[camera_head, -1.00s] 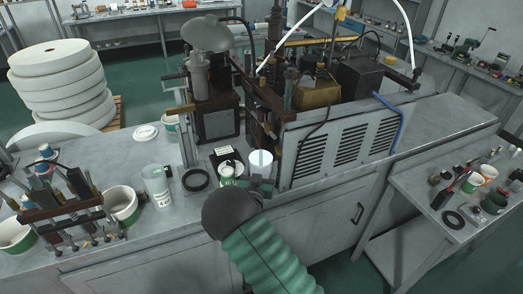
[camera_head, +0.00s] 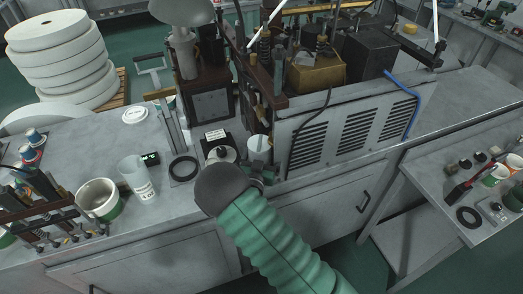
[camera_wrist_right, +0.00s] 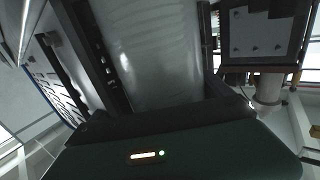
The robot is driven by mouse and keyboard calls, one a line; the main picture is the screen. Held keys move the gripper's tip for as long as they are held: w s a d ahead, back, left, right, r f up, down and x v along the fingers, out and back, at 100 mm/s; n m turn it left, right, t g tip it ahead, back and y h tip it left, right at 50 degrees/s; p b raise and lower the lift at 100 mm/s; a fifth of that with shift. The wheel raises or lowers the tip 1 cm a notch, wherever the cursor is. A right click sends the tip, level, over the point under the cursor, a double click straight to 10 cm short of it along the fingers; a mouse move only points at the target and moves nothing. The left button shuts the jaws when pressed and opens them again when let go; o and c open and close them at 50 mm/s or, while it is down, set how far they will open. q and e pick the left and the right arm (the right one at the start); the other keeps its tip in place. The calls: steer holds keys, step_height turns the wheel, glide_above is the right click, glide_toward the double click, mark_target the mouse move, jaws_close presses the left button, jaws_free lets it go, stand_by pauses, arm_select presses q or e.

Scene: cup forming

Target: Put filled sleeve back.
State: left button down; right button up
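A white cylindrical sleeve (camera_head: 259,144) stands upright in the head view, just left of the louvred machine housing. It also shows in the right wrist view as a large pale, translucent cylinder (camera_wrist_right: 150,50). My right gripper (camera_head: 265,173) is at the sleeve's near side, mostly hidden behind my dark wrist. In the wrist view dark fingers lie on both sides of the cylinder, and they appear closed on it. The sleeve's base and its contents are hidden. My left gripper is out of view.
The machine (camera_head: 345,130) stands close on the right. A black ring (camera_head: 183,168), a labelled device (camera_head: 218,146), a clear measuring beaker (camera_head: 138,180) and a green-white paper tub (camera_head: 99,199) stand on the bench to the left. A side table (camera_head: 415,205) holds cups and tools.

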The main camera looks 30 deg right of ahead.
steer(key=a, duration=0.3)
steer(key=s+a, duration=0.1)
steer(key=a, duration=0.1)
steer(key=shift+a+r+b, duration=0.3)
steer(key=shift+r+b, duration=0.05)
steer(key=b, duration=0.2)
glide_toward(252, 158)
steer(key=shift+w+d+f, duration=0.8)
steer(key=shift+d+f, duration=0.45)
steer(key=shift+d, duration=0.05)
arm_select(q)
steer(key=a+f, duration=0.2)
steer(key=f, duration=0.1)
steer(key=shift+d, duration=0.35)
arm_select(e)
steer(key=shift+d, duration=0.4)
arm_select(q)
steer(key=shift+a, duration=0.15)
arm_select(e)
steer(key=shift+a, duration=0.15)
steer(key=shift+c, duration=0.2)
